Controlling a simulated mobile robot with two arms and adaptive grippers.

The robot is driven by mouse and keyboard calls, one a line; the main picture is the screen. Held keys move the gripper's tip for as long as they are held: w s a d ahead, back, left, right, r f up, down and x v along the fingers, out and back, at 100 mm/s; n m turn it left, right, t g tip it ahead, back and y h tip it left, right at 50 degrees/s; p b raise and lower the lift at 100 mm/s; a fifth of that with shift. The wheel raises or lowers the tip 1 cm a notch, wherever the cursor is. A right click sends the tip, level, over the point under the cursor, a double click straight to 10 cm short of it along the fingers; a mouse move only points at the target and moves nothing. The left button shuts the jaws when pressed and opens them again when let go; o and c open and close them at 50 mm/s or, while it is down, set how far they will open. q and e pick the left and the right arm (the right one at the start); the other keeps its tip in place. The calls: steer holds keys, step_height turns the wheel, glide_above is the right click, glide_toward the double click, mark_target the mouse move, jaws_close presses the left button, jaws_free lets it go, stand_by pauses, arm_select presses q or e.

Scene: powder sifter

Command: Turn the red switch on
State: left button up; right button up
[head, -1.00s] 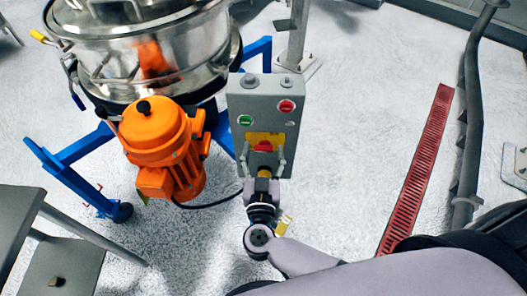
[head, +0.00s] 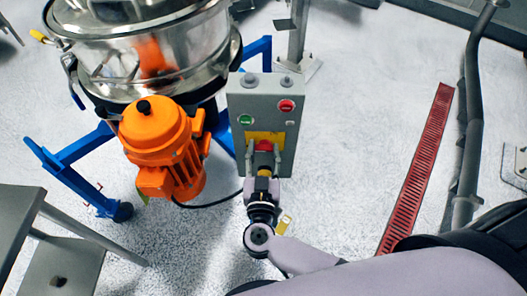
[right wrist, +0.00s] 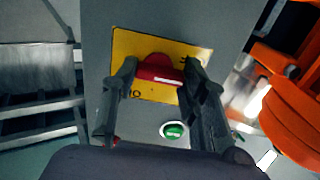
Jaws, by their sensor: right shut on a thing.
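The red switch (head: 264,144) sits on a yellow plate (head: 253,137) low on the front of the grey control box (head: 265,100). In the right wrist view the red knob (right wrist: 158,70) has a white mark running nearly across the picture. My right gripper (head: 263,150) is at the switch, its fingers shut on the knob from both sides. The fingers hide the knob's sides in the right wrist view. My left gripper is not in view.
A green button (head: 246,119) and a red button (head: 286,106) sit above the switch. An orange motor (head: 160,140) and the steel sifter (head: 150,50) stand to the left. A grey table (head: 18,215) is at the lower left.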

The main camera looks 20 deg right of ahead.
steer(key=shift+m, duration=0.3)
steer(key=shift+c, duration=0.2)
steer(key=shift+m+p, duration=0.7)
steer(key=shift+m, duration=0.2)
steer(key=shift+s+m+p, duration=0.1)
steer(key=shift+m+p, duration=0.25)
steer(key=shift+m, duration=0.45)
steer(key=m, duration=0.4)
steer(key=shift+m+p, duration=0.3)
steer(key=m, duration=0.4)
steer(key=shift+d+m, duration=0.1)
steer(key=shift+m, duration=0.2)
steer(key=m+b, duration=0.1)
steer(key=m, duration=0.3)
steer(key=shift+m+b, duration=0.3)
steer(key=shift+b, duration=0.05)
steer(key=o, duration=1.2)
